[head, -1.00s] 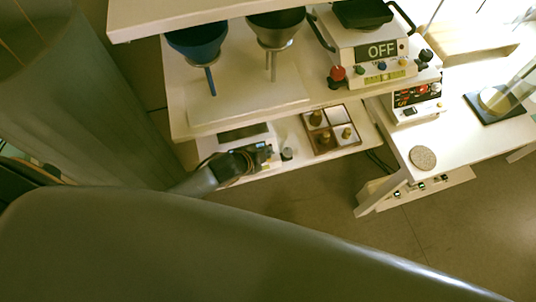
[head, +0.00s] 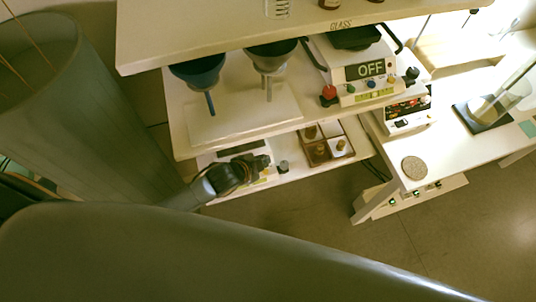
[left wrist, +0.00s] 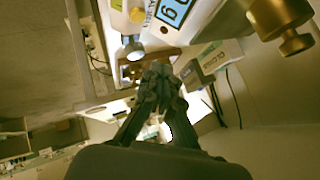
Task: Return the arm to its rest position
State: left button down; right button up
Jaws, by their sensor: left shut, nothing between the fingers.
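My left gripper (head: 245,172) is dark and small in the head view, at the end of my arm over the front left part of the lower shelf (head: 290,178). In the left wrist view my left gripper (left wrist: 160,78) has its fingers together with nothing between them. A brown divided tray (head: 328,139) with gold-capped bottles (head: 341,145) stands to the right of the gripper, apart from it. My right gripper is not in view.
A white table (head: 450,155) stands at the right; open floor (head: 310,220) lies in front.

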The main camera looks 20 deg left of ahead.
pick_arm(q)
jog(key=s+a+r+n+g+y, duration=0.25)
jog(key=s+r+n, duration=0.3)
jog(key=s, duration=0.35)
jog(key=s+a+r+n+g+y, duration=0.1)
jog(key=s+a+r+n+g, duration=0.35)
jog(key=s, duration=0.45)
notch_tip(320, 180, down, 28)
jog(key=s+b, duration=0.2)
jog(key=b, duration=0.1)
jog(key=s+a+f+b, duration=0.1)
jog(key=s+a+f, duration=0.2)
jog(key=s+f, duration=1.3)
jog(key=shift+s+f+n+g, duration=0.3)
jog(key=shift+f, duration=0.4)
